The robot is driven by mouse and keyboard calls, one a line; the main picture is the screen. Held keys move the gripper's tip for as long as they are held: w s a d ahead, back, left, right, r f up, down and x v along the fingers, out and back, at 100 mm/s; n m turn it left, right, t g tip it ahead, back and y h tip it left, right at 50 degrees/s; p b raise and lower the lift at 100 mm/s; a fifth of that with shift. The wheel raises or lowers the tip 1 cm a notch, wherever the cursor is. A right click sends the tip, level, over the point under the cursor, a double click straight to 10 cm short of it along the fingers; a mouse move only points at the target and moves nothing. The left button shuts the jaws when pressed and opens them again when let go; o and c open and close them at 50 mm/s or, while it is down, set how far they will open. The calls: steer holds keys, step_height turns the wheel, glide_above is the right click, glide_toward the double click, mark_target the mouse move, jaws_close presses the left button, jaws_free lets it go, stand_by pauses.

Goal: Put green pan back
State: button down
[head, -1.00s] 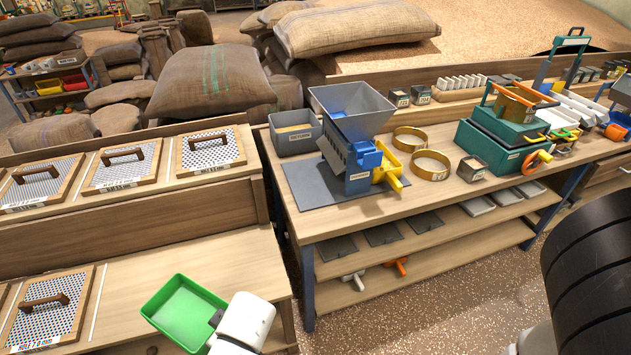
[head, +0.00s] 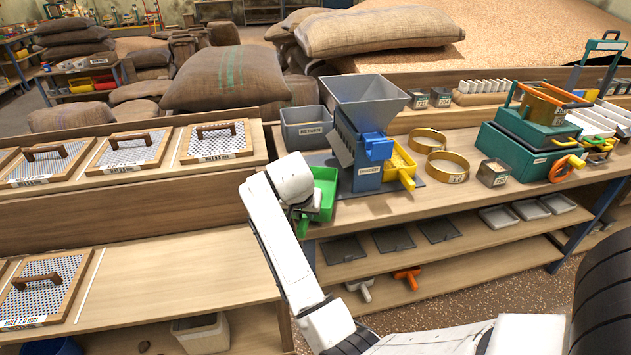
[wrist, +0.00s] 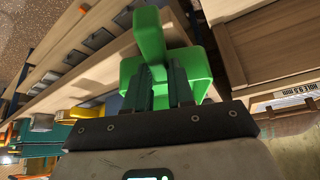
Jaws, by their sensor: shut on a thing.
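The green pan (head: 326,188) is a small open tray with a handle. In the head view it is at the left front of the bench, just left of the grey hopper machine (head: 359,125), partly hidden by my white arm. My gripper (head: 303,215) is shut on the pan's near side. In the wrist view the green pan (wrist: 196,62) is beyond the gripper (wrist: 168,85), with its green grip between the two dark fingers. I cannot tell whether the pan touches the bench top. The yellow pan (head: 399,169) sits at the machine's right side.
A grey bin labelled RETURN (head: 306,127) stands behind the green pan. Brass rings (head: 447,166) and a teal machine (head: 520,140) stand to the right. Wooden-framed sieves (head: 128,150) lie on the left shelves. The lower left bench top (head: 180,265) is largely clear.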

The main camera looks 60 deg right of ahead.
steer(key=w+d, duration=0.1)
steer(key=d, duration=0.2)
steer(key=w+d, duration=0.1)
steer(key=d, duration=0.3)
steer(key=w+d, duration=0.1)
steer(key=d, duration=0.3)
steer(key=shift+w, duration=0.35)
steer(key=d, duration=0.1)
steer(key=w+d, duration=0.1)
steer(key=d, duration=0.1)
steer(key=shift+f+p, duration=0.3)
steer(key=shift+f, duration=0.55)
steer(key=c, duration=1)
jaws_free()
steer(key=v, duration=1.2)
